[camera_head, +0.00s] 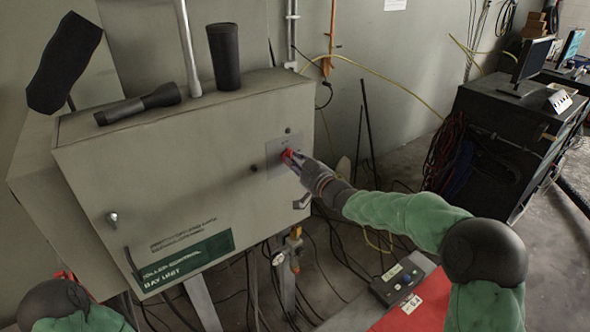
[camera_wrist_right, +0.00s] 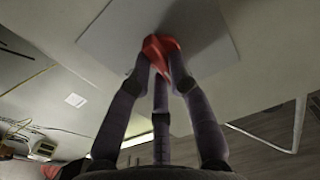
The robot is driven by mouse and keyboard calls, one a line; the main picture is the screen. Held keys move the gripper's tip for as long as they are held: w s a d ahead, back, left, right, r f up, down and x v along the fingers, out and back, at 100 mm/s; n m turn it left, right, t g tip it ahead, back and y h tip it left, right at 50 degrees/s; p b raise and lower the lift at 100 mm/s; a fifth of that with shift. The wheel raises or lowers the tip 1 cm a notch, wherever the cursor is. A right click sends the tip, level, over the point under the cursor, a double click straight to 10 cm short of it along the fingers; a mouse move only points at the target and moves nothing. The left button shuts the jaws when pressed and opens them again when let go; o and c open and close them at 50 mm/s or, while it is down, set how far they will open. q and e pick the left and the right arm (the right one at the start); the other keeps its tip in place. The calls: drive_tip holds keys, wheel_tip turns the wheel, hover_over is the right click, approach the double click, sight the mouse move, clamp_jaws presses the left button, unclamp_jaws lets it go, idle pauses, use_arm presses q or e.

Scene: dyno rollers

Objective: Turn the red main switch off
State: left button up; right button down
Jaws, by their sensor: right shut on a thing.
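The red main switch (camera_head: 288,154) sits on a pale square plate (camera_head: 275,165) on the front of the grey control cabinet (camera_head: 160,180). My right gripper (camera_head: 296,160) is at the switch. In the right wrist view, the fingers of the right gripper (camera_wrist_right: 160,72) are closed around the red switch (camera_wrist_right: 161,47), touching it from both sides. The fingers partly hide the switch, and I cannot tell its exact turn angle. My left arm shows only at the lower left corner of the head view; its gripper is out of view.
A flashlight (camera_head: 138,104) and a dark cylinder (camera_head: 224,56) are on the cabinet top. A latch (camera_head: 302,201) sticks out below the switch. A control box (camera_head: 400,279) stands lower right. A black cabinet (camera_head: 500,130) with a monitor stands at the right.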

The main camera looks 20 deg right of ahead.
drive_tip(key=shift+n+b, duration=0.5)
drive_tip(key=shift+n, duration=0.1)
drive_tip(key=c, duration=1.1)
unclamp_jaws()
drive_tip(key=shift+c, duration=0.2)
drive_tip(key=v, duration=1.2)
